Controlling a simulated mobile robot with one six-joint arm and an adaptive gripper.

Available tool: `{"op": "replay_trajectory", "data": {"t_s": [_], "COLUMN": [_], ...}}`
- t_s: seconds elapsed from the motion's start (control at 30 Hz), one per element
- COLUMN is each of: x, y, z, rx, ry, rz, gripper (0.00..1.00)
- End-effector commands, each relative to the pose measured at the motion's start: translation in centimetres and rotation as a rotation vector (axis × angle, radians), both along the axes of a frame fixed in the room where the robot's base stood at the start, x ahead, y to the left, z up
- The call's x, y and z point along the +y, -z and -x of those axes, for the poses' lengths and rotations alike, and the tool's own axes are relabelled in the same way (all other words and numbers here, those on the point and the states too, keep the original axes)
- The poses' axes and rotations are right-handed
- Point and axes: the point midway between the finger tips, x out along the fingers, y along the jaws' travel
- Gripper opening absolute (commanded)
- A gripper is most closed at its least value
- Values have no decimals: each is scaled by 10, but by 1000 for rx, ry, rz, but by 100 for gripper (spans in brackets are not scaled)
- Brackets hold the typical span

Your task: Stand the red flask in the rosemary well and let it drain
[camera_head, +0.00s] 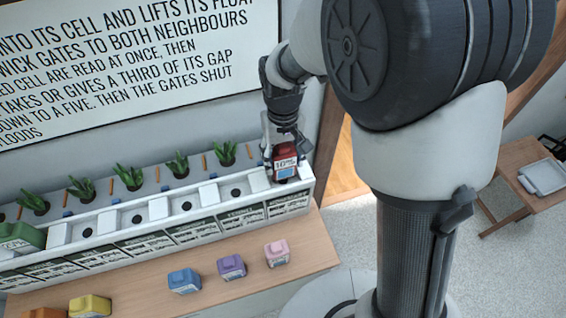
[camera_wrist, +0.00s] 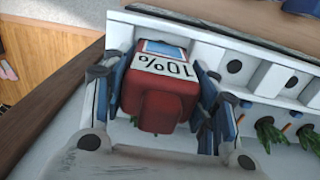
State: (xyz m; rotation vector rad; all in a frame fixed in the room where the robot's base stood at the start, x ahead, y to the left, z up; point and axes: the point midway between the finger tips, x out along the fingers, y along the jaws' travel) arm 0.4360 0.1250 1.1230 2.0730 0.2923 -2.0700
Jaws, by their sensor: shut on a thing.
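My gripper (camera_head: 284,148) is shut on the red flask (camera_head: 285,168), which has a white label reading 10%. The flask is upright at the right end of the long white planter (camera_head: 150,238), at its last well. I cannot tell whether its base touches the well floor. In the wrist view the fingers of my gripper (camera_wrist: 162,100) press on both sides of the flask (camera_wrist: 170,105). The front labels of the wells are too small to read surely, so I cannot tell which is rosemary. The floor of the end well is hidden by the flask.
Other wells to the left show dark round holes. Green plants (camera_head: 130,177) stand in a row behind them. A green flask (camera_head: 22,236) sits in a left well. Blue (camera_head: 184,281), purple (camera_head: 231,266), pink (camera_head: 277,252) and yellow (camera_head: 90,306) flasks stand on the wooden bench (camera_head: 310,245).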

Motion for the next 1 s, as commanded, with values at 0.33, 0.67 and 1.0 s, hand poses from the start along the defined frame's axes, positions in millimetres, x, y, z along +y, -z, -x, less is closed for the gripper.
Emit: {"op": "replay_trajectory", "data": {"t_s": [0.33, 0.67, 1.0], "x": [0, 0, 0], "y": [32, 35, 35], "z": [0, 0, 0], "rx": [-1, 1, 1], "ry": [0, 0, 0], "rz": [0, 0, 0], "gripper": [24, 59, 74]}}
